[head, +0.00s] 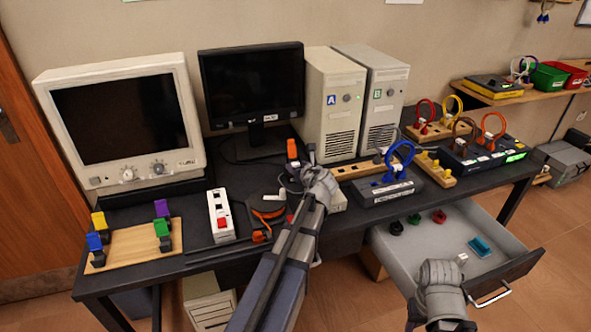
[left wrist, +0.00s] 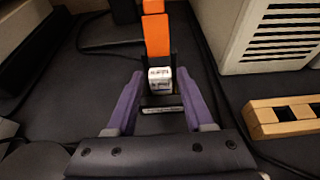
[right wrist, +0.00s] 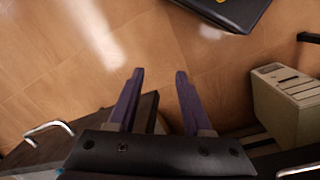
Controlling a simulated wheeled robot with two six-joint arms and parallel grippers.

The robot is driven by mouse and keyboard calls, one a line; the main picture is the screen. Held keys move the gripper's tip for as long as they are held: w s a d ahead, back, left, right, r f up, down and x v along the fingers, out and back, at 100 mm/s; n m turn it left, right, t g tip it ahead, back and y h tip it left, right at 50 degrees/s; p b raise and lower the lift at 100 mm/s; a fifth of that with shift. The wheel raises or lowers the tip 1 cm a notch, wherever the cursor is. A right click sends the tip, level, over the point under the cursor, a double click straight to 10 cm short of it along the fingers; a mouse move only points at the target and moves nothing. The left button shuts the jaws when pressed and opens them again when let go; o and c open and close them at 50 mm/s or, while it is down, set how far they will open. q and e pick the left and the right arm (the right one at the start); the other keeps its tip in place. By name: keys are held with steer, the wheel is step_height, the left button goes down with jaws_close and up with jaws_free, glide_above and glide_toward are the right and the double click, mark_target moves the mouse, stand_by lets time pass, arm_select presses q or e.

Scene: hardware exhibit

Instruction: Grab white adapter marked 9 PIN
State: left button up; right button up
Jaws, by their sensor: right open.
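A small white adapter (left wrist: 160,75) with dark markings stands at the foot of an upright orange piece (left wrist: 156,30) in the left wrist view. Its label is too small to read. My left gripper (left wrist: 159,78) is open, with a purple finger on each side of the adapter and gaps between. In the head view the orange piece (head: 291,149) stands in front of the black monitor, while my left arm and wrist largely hide the adapter.
A beige tower marked A (head: 327,110) stands right of the left gripper, beside a wooden slotted block (head: 360,169). A white power strip (head: 221,215) lies to the left. An open drawer (head: 425,245) below holds small items, including a small white piece (head: 462,258).

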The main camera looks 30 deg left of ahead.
arm_select(q)
jaws_close()
steer(key=shift+r, duration=0.1)
stand_by(0.4)
step_height(320, 180, up, 10)
steer(key=p, duration=1)
